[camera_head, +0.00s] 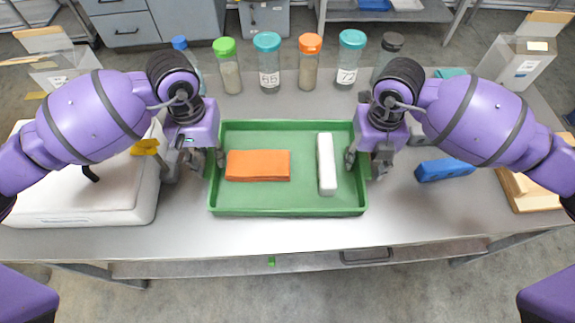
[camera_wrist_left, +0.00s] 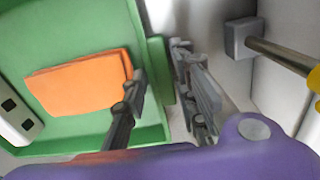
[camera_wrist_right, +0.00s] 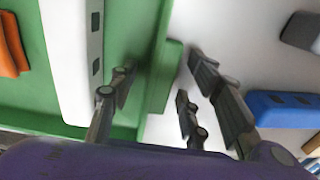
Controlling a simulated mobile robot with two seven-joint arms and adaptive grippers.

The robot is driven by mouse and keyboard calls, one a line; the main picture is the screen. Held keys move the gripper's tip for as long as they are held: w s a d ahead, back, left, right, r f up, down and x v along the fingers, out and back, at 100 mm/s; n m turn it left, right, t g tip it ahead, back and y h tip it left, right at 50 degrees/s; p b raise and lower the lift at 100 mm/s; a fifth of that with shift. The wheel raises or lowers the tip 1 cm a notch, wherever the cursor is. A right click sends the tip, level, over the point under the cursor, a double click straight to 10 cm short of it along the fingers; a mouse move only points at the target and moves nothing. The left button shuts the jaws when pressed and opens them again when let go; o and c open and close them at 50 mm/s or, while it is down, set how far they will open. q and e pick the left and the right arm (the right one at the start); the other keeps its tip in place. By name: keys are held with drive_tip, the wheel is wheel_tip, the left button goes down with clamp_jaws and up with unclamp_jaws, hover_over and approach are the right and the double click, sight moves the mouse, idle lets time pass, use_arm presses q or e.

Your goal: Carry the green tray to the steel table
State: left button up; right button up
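The green tray (camera_head: 290,208) is level on or just over the grey workbench (camera_head: 330,235); the head view does not settle which. In it are a folded orange cloth (camera_head: 258,166) and a white bar-shaped block (camera_head: 326,164). My left gripper (camera_head: 194,160) is at the tray's left side, its fingers apart on either side of the rim and a small green handle (camera_wrist_left: 160,68). My right gripper (camera_head: 367,162) is at the right side, its fingers likewise apart around the other green handle (camera_wrist_right: 164,76). Finger contact is not clear. No separate steel table is identifiable.
Several lidded jars (camera_head: 269,62) stand behind the tray. A white bench device (camera_head: 85,190) is close on the left. A blue block (camera_head: 445,169) and a wooden piece (camera_head: 535,190) lie to the right. The bench's front strip is clear.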

use_arm(q)
drive_tip(key=c, duration=0.5)
use_arm(e)
drive_tip(key=c, duration=0.5)
use_arm(q)
clamp_jaws()
use_arm(e)
clamp_jaws()
